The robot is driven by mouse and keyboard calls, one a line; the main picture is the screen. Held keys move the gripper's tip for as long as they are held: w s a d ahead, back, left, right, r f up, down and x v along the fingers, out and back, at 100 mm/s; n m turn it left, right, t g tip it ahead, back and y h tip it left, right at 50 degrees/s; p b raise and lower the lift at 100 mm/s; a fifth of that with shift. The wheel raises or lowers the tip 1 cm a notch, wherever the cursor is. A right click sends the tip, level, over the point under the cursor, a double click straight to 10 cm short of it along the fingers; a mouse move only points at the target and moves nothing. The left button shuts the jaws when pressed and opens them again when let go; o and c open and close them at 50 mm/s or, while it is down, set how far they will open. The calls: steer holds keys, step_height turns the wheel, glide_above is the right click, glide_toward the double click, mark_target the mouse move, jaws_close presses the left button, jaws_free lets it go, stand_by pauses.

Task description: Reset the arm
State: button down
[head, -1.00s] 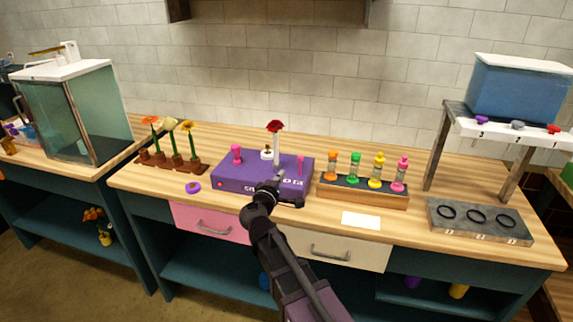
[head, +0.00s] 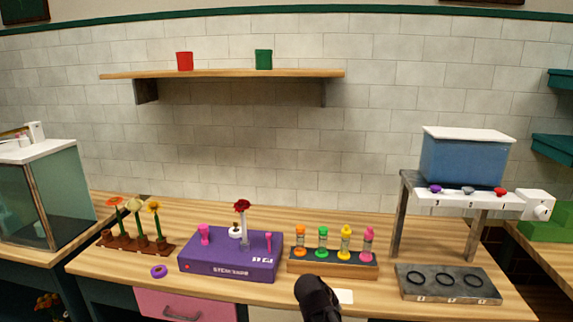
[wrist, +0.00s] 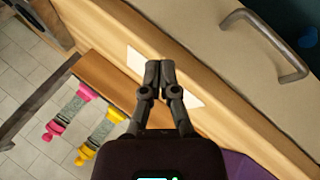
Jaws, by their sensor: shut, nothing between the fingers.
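My gripper (wrist: 160,72) is shut and empty in the wrist view, its two dark fingers together. It hangs over the front edge of the wooden counter, over a white card (wrist: 192,98) that it partly covers. In the head view only a dark part of my arm shows at the bottom, beside the same card (head: 344,296); the fingers cannot be made out there.
A purple machine (head: 228,262) holds a red flower (head: 241,206). Right of it stands a rack (head: 335,268) with several coloured vials. Farther right are a grey tray (head: 420,290) with rings and a blue tank (head: 462,162). A drawer handle (wrist: 270,46) juts out near my gripper.

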steer(key=s+d+f+m+g+y+p, duration=0.1)
steer(key=s+g+y, duration=0.1)
steer(key=s, duration=0.3)
steer(key=s+d+m+g+y+p, duration=0.1)
steer(key=s+m+g+y, duration=0.1)
steer(key=s, duration=0.3)
steer(key=shift+s+d+f+m+g+y, duration=0.2)
steer(key=shift+d+f+m+g+y, duration=0.15)
steer(key=shift+y, duration=0.55)
